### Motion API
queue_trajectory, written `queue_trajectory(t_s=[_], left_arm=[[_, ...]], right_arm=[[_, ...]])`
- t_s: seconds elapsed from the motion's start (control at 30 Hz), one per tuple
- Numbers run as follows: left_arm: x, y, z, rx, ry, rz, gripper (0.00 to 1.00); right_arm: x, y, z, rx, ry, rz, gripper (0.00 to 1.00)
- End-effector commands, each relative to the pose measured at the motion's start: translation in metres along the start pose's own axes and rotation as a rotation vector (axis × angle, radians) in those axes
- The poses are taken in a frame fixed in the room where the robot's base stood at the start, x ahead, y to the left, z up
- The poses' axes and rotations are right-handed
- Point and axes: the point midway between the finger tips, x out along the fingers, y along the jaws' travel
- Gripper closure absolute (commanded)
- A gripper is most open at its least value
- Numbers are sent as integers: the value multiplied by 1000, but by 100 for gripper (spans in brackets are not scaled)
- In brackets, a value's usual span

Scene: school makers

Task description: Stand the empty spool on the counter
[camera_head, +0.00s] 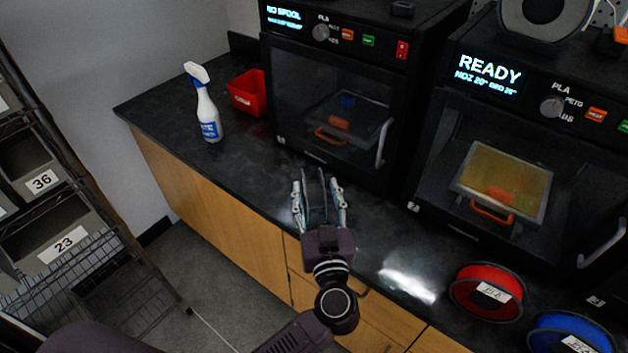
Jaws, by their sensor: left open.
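The empty spool (315,200) is a dark grey, see-through-looking reel. It appears upright, seen nearly edge-on, at the black counter (253,178) near its front edge, in front of the left printer. My left gripper (317,184) reaches over the counter's front edge with its two pale fingers apart, one on each side of the spool. I cannot tell whether the fingers touch it. The spool's lower part is partly hidden by the gripper's body. My right gripper is not in view.
The left printer (335,110) reads NO SPOOL; the right printer (490,150) reads READY. A white spray bottle (208,115) and red bin (247,93) stand at the left. Red (485,290) and blue (572,335) filament spools lie at the right. A shelf rack (60,200) stands across the aisle.

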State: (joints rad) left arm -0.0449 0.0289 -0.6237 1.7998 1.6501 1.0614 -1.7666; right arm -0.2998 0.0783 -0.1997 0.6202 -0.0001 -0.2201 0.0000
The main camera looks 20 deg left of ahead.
Motion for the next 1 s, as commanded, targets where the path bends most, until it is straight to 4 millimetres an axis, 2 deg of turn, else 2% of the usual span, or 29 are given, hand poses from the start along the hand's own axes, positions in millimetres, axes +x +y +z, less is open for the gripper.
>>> queue_trajectory(t_s=[0.03, 0.2, 0.4, 0.57, 1.0], left_arm=[[-13, 0, 2, -2, -5, 0, 51], [-48, 0, 2, -2, -5, -1, 51], [-72, 0, 1, -1, -2, 0, 51], [-78, 0, 0, -1, 0, 0, 51], [-78, 0, 0, -1, 0, 0, 51]], right_arm=[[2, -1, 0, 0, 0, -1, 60], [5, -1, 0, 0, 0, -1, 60], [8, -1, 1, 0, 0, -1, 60], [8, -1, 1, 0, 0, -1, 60], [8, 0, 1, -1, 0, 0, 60]])
